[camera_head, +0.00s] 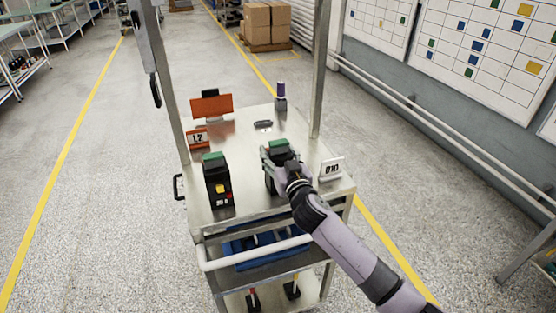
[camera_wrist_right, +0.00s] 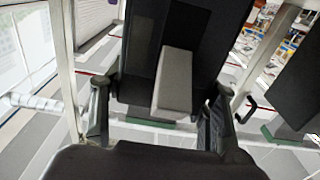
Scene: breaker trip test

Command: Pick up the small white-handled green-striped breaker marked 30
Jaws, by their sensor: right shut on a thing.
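My right gripper (camera_head: 270,160) is shut on a dark breaker with a green top (camera_head: 279,146) over the right half of the cart top. The gripper covers most of its front, and its number is hidden. In the right wrist view the black breaker (camera_wrist_right: 200,35) with its pale handle (camera_wrist_right: 174,85) sits between the two fingers (camera_wrist_right: 158,112). I cannot tell whether it touches the cart. A second black breaker (camera_head: 213,172) with a green top and yellow handle stands upright to the left. My left gripper is not in view.
The metal cart top (camera_head: 250,185) has upright posts at its sides. An orange sign (camera_head: 211,106), an "LZ" plate (camera_head: 198,138), a small purple-topped item (camera_head: 281,97) and a white numbered plate (camera_head: 332,169) stand around. The middle of the cart top is largely clear.

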